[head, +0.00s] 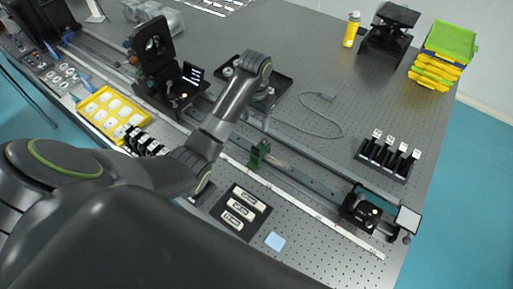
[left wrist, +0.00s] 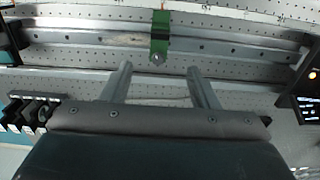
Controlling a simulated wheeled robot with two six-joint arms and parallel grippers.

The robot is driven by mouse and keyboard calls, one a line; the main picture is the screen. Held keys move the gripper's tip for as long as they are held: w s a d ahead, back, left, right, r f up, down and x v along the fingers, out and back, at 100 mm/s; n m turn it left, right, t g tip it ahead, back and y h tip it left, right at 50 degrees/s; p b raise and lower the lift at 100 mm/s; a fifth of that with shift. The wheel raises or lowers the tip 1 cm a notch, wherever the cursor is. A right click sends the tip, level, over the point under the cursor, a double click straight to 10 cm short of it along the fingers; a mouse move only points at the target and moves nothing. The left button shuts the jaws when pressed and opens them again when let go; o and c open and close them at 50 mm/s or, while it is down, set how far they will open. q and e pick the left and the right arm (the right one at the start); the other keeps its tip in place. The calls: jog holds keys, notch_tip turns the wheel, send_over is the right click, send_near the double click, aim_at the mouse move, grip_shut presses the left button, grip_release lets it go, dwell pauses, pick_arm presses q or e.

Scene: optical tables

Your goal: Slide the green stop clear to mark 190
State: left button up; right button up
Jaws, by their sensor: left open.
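The green stop (head: 259,154) stands on the long grey rail (head: 312,183), near its middle. In the left wrist view the stop (left wrist: 160,35) is at top centre, an upright green block with a dark band and a round screw at its lower end. My left gripper (left wrist: 160,72) is open and empty; its two fingers point toward the stop, apart from it, with a gap between. In the head view my left arm reaches over the rail and the gripper is largely hidden behind the wrist. A white scale strip (head: 315,214) runs along the rail's near side; its numbers are unreadable.
A black device (head: 361,210) sits at the rail's right end, and a black unit with a small screen (head: 193,74) stands toward the left. Black posts (head: 388,158), a cable (head: 325,97), a dark tray (head: 281,86) and a labelled block tray (head: 240,210) lie nearby.

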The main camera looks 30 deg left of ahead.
aim_at(256, 148)
pick_arm(q)
notch_tip(256, 148, down, 16)
jog(key=b, duration=0.3)
jog(key=shift+w+f, duration=0.1)
jog(key=shift+f, duration=0.1)
pick_arm(e)
notch_tip(256, 148, down, 4)
jog(key=shift+w+f, duration=0.1)
pick_arm(q)
grip_shut()
